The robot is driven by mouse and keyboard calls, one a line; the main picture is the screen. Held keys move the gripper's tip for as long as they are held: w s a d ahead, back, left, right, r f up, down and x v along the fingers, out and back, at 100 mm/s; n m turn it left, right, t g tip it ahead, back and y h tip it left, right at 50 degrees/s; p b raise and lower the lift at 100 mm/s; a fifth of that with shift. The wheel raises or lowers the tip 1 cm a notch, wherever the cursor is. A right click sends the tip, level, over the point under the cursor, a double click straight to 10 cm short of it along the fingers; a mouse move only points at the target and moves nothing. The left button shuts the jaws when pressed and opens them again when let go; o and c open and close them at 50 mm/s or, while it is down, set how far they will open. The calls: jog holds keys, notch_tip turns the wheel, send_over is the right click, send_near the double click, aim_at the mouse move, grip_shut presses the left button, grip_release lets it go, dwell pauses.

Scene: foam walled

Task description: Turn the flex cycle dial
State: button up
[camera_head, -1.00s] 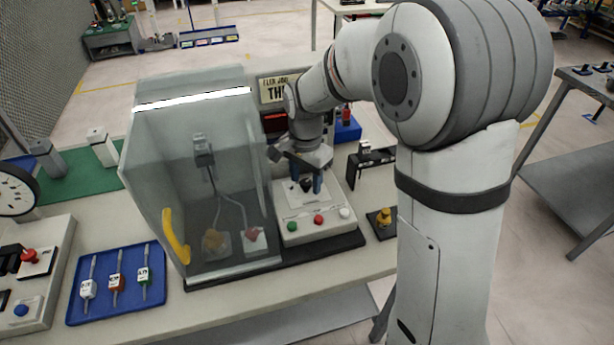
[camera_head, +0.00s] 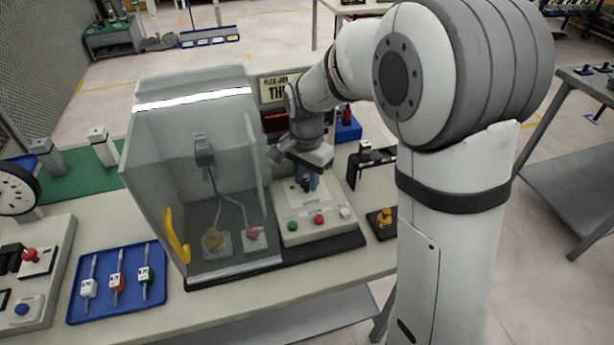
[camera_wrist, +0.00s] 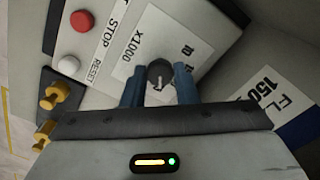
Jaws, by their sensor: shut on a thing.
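The flex cycle dial (camera_wrist: 160,75) is a small dark round knob with a light pointer mark, on a white label plate of a control panel (camera_wrist: 215,60). In the wrist view my gripper (camera_wrist: 160,84) has its two blue fingers on either side of the dial, shut on it. In the head view my gripper (camera_head: 307,182) points down over the panel (camera_head: 318,212), right of the clear-walled enclosure. The dial is mostly hidden behind the fingers there.
The clear enclosure (camera_head: 205,175) with a yellow handle (camera_head: 176,238) stands close on the left. Green, red and white buttons (camera_head: 319,219) line the panel's front. A yellow part (camera_head: 384,217) stands to the right, and a blue tray (camera_head: 118,282) lies at left.

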jog(key=n, duration=0.5)
jog(key=shift+n, duration=0.3)
jog(key=n, duration=1.1)
jog(key=shift+n, duration=0.4)
jog(key=n, duration=0.5)
jog(key=shift+n+b, duration=0.3)
jog(key=shift+n, duration=0.1)
jog(key=o, duration=1)
